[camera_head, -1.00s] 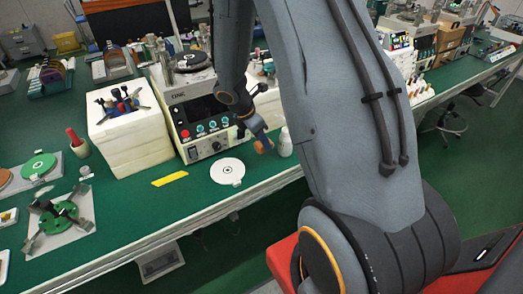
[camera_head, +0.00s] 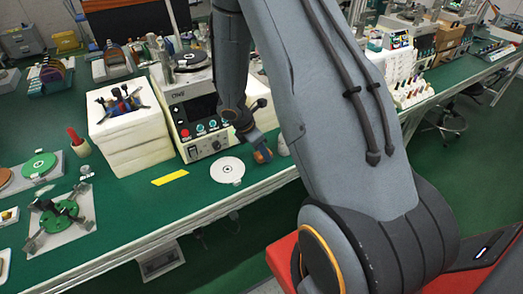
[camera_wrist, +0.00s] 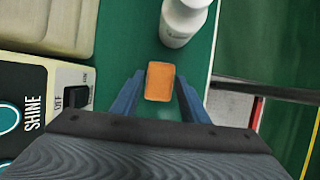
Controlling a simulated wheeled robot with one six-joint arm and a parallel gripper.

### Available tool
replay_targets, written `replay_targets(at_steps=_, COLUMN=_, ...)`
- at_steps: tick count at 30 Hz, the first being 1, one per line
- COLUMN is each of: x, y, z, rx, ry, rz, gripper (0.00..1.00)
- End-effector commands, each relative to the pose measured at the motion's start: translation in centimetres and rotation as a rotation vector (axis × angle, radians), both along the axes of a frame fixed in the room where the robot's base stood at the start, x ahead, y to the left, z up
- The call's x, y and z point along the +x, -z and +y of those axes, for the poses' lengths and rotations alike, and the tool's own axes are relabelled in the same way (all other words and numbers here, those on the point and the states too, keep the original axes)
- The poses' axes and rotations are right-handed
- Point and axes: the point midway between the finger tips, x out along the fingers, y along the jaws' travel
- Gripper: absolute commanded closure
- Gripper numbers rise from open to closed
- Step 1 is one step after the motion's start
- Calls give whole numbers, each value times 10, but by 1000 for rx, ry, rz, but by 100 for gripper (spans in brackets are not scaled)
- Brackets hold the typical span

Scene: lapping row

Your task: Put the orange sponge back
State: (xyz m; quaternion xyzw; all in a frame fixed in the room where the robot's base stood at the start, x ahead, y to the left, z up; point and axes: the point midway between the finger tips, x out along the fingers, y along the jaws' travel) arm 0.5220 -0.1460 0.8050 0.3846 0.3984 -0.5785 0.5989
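The orange sponge (camera_head: 262,156) is at the tip of my gripper (camera_head: 259,146), beside the right front corner of the lapping machine. In the wrist view the sponge (camera_wrist: 160,81) sits between the two blue fingers (camera_wrist: 158,90), which close in on its sides. My gripper is shut on it, low over the green bench top near the bench's front edge. I cannot tell whether the sponge touches the bench.
A white bottle (camera_wrist: 183,20) stands close beyond the sponge. The lapping machine (camera_head: 197,128) is to the left. A white disc (camera_head: 228,170) and a yellow strip (camera_head: 170,177) lie on the bench in front. A white block stack (camera_head: 130,135) stands farther left.

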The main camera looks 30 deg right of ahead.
Motion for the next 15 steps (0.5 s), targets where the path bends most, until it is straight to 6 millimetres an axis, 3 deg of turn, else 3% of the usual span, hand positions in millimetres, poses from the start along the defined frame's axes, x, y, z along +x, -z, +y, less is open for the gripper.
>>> replay_targets(at_steps=15, x=1, y=-9, z=2, rx=0, ry=1, rz=-4, gripper=48)
